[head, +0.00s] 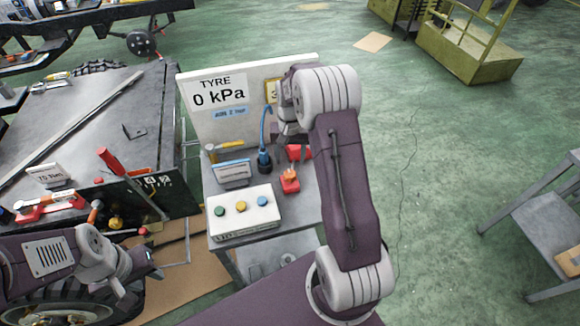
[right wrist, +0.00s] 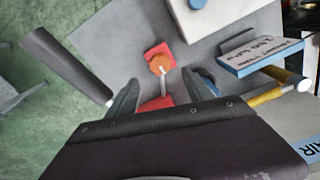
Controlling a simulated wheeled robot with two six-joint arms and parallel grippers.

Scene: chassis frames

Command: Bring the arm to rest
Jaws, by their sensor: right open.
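My right arm reaches over a small grey stand (head: 275,218). Its gripper (head: 287,132) hangs at the back of the stand, partly hidden by my own arm in the head view. In the right wrist view the right gripper (right wrist: 164,92) has its two fingers spread apart with nothing gripped. A red block with an orange knob (head: 290,178) lies on the stand beyond the fingers; it also shows in the right wrist view (right wrist: 158,62). My left gripper (head: 143,264) is at the lower left, beside a tyre, and its jaws are too small to read.
The stand carries a white button box (head: 243,213), a blue-edged card (head: 232,172), a blue hose fitting (head: 264,158), a yellow-handled hammer (head: 225,146) and a "TYRE 0 kPa" board (head: 215,125). A dark workbench (head: 110,95) is at left. Green floor at right is mostly clear.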

